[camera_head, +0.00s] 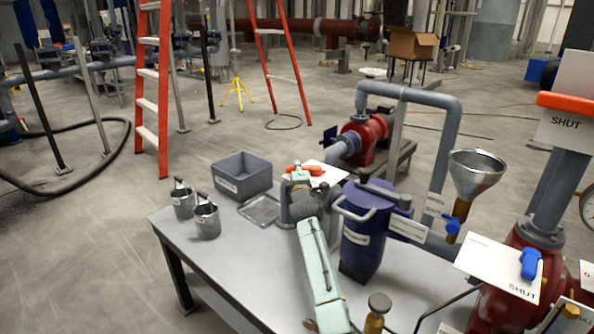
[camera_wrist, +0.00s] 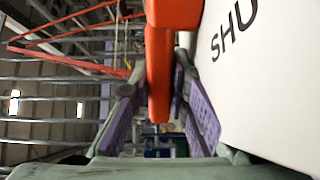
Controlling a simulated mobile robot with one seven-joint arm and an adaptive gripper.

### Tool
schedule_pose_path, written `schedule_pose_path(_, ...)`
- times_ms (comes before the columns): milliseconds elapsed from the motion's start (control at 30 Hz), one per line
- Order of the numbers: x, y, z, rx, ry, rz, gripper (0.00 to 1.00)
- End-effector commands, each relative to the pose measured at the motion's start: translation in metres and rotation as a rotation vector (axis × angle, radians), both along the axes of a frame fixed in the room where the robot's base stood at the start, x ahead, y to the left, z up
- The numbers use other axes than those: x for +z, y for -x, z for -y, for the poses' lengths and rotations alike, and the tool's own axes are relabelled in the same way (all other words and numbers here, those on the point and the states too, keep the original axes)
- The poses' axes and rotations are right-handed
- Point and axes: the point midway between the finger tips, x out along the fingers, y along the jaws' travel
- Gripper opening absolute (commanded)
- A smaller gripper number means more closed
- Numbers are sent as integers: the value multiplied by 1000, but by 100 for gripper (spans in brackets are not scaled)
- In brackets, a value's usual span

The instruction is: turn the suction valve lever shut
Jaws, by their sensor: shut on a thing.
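The orange suction valve lever (camera_head: 304,169) is on the pipework at the far side of the table, left of the blue strainer pot. It lies roughly across the picture in the head view, and a white plate (camera_head: 328,175) is beside it. My gripper (camera_head: 299,179) is at the lever. In the wrist view the lever (camera_wrist: 159,75) runs between my two purple-padded fingers (camera_wrist: 163,100), and my gripper is shut on it. The white plate (camera_wrist: 270,80) with letters "SHU" fills the right side there. The lever's pivot is hidden in both views.
The blue pot (camera_head: 366,235) stands close right of my arm. A red pump (camera_head: 368,138), a funnel (camera_head: 475,172) and a second orange lever (camera_head: 565,102) by a SHUT plate are farther right. Two metal buckets (camera_head: 206,220) and a grey bin (camera_head: 242,176) stand left.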

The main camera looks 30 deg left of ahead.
Motion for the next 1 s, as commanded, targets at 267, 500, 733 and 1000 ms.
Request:
schedule_pose_path(267, -1, 0, 0, 0, 1, -1, 25)
schedule_pose_path(500, 0, 0, 0, 0, 0, 0, 37)
schedule_pose_path(733, 0, 0, 0, 0, 0, 0, 37)
schedule_pose_path(1000, -1, 18, 14, 0, 0, 0, 37)
